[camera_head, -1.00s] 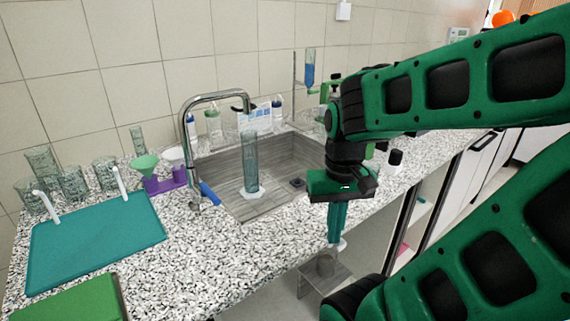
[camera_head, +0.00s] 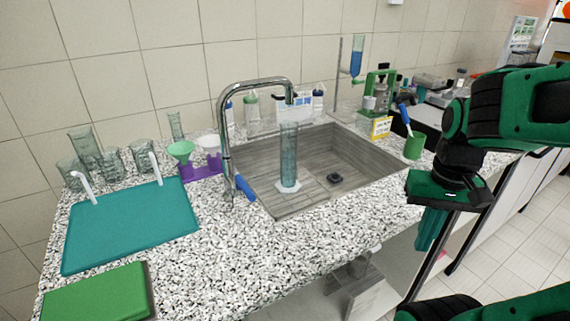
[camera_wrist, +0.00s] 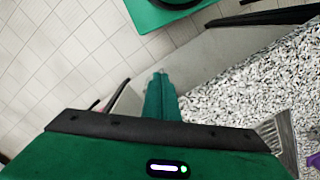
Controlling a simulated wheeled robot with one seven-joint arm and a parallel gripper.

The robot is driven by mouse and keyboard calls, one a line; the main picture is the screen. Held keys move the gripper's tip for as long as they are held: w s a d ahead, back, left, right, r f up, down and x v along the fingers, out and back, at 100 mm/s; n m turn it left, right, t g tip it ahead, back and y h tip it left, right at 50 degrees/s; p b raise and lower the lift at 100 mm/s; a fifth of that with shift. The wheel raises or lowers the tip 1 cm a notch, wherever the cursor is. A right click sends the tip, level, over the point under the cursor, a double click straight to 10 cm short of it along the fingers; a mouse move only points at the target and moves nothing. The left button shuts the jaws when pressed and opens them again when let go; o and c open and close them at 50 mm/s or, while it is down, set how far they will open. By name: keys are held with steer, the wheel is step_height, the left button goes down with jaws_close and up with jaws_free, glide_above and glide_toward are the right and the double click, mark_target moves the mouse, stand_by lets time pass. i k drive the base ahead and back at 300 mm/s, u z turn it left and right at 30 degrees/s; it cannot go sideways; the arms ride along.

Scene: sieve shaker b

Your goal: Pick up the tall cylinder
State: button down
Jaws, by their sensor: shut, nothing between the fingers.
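The tall cylinder (camera_head: 289,157) is clear bluish glass with a pale base. It stands upright in the grey sink (camera_head: 345,150), on the sink's left part behind the front rim. My gripper (camera_head: 428,246) is shut and empty. It points down in front of the counter's front edge, to the right of the cylinder and well apart from it. In the wrist view my gripper's fingers (camera_wrist: 160,85) lie together, with floor and the counter edge around them. The cylinder is not seen in the wrist view.
A curved faucet (camera_head: 224,130) stands left of the cylinder and its spout reaches over the sink. A teal tray (camera_head: 130,228), a green board (camera_head: 95,295) and several glass beakers (camera_head: 112,160) are on the left. A green cup (camera_head: 414,146) stands right of the sink.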

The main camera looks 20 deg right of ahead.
mark_target(287, 183)
steer(key=k, duration=1.3)
steer(key=z, duration=0.7)
steer(key=i, duration=1)
